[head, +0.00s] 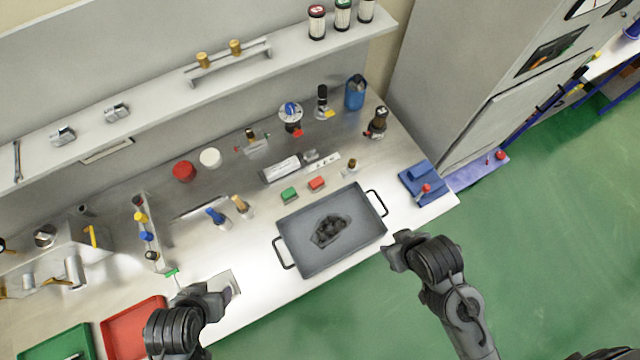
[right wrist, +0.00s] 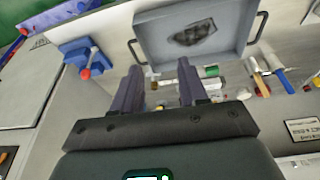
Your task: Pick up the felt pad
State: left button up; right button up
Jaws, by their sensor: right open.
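I cannot tell for certain which thing is the felt pad. A dark, irregular patch (head: 330,229) lies in the grey tray (head: 305,269), and it also shows in the right wrist view (right wrist: 194,33). A light grey square plate (head: 226,280) lies near the bench's front edge, partly behind my left gripper. My left gripper (head: 222,294) is over or beside that plate; its fingers are too small to read. My right gripper (head: 392,252) is off the bench's front edge, right of the tray. Its fingers (right wrist: 158,66) are apart, with nothing between them.
A blue block with a red knob (head: 422,182) sits at the bench's right end. A red tray (head: 135,325) is at front left. A shelf (head: 150,95) runs along the back.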

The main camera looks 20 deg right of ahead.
dwell(0.4)
jog(key=o, duration=0.6)
jog(key=shift+o, duration=0.2)
